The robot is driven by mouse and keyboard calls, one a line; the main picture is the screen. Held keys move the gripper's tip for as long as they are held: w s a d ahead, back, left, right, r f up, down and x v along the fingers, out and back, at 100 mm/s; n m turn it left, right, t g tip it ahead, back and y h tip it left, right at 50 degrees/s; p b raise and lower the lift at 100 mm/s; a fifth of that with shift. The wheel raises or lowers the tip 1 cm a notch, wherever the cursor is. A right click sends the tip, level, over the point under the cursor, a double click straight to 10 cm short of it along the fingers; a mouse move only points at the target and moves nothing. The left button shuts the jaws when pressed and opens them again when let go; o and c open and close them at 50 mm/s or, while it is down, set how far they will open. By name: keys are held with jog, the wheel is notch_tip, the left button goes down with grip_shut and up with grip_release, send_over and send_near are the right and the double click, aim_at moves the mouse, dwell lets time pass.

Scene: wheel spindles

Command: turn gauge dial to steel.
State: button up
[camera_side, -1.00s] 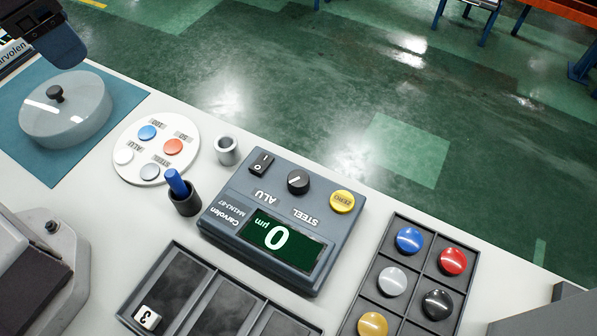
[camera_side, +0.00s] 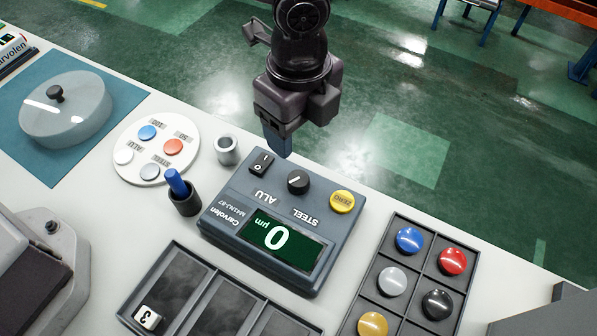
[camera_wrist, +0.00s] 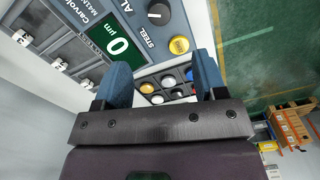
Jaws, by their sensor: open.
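The gauge (camera_side: 233,221) is a dark grey box on the white bench, with a lit green display reading 0 µm. Its dial (camera_side: 298,182) is a round black knob with a pale pointer line, between the printed words ALU and STEEL. The pointer looks to be toward the ALU side, but it is small. The dial also shows in the wrist view (camera_wrist: 158,12). My gripper (camera_side: 278,150) is above and behind the dial in the side view, apart from it. In the wrist view its two blue fingers (camera_wrist: 163,85) are spread wide with nothing between them.
A black rocker switch (camera_side: 262,163) and a yellow ZERO button (camera_side: 342,201) flank the dial closely. A grey cup (camera_side: 227,150) and a blue pen in a black holder (camera_side: 185,202) stand left of the gauge. A tray of coloured caps (camera_side: 398,220) lies to the right.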

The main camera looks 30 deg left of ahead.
aim_at(298, 178)
notch_tip(298, 178, down, 13)
jog(key=shift+r, duration=0.2)
dwell(0.3)
jog(key=c, duration=0.9)
